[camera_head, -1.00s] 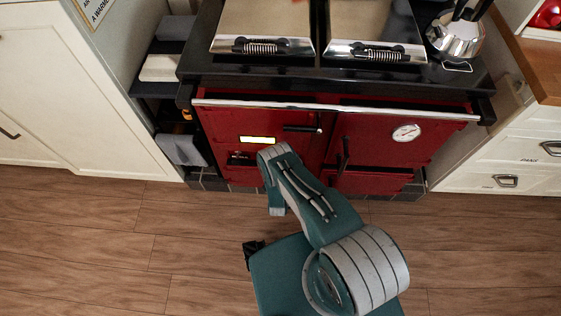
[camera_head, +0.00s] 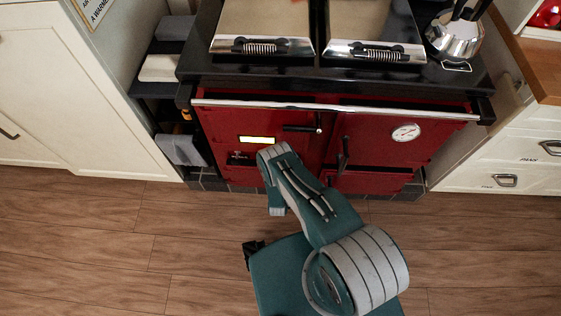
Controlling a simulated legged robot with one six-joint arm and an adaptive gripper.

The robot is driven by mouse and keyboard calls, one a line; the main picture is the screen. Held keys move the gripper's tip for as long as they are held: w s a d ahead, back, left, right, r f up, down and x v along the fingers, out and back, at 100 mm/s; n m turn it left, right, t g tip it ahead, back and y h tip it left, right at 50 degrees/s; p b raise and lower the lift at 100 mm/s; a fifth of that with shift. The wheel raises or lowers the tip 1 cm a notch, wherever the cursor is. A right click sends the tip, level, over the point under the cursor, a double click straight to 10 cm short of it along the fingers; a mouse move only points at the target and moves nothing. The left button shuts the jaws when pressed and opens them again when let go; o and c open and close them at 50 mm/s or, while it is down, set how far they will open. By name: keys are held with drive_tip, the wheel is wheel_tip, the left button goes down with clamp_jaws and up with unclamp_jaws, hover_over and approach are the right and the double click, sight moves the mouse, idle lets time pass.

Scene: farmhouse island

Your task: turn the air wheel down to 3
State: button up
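The red range cooker (camera_head: 385,135) stands against the wall, with a round white dial (camera_head: 406,132) on its upper right door. My teal and grey arm reaches up to the lower left front of the cooker. My gripper is hidden behind the arm, so its fingers and whatever they touch do not show.
A chrome rail (camera_head: 335,108) runs across the cooker's front. Black door handles (camera_head: 343,157) stick out near the arm. A kettle (camera_head: 456,38) stands on top at right. White cabinets (camera_head: 75,85) flank the cooker. The wooden floor (camera_head: 90,245) is clear.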

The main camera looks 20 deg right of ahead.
drive_tip(key=shift+w+r, duration=0.1)
idle(0.4)
drive_tip(key=o, duration=1.1)
drive_tip(key=v, duration=0.7)
drive_tip(key=shift+s, duration=0.25)
drive_tip(key=shift+a, duration=0.1)
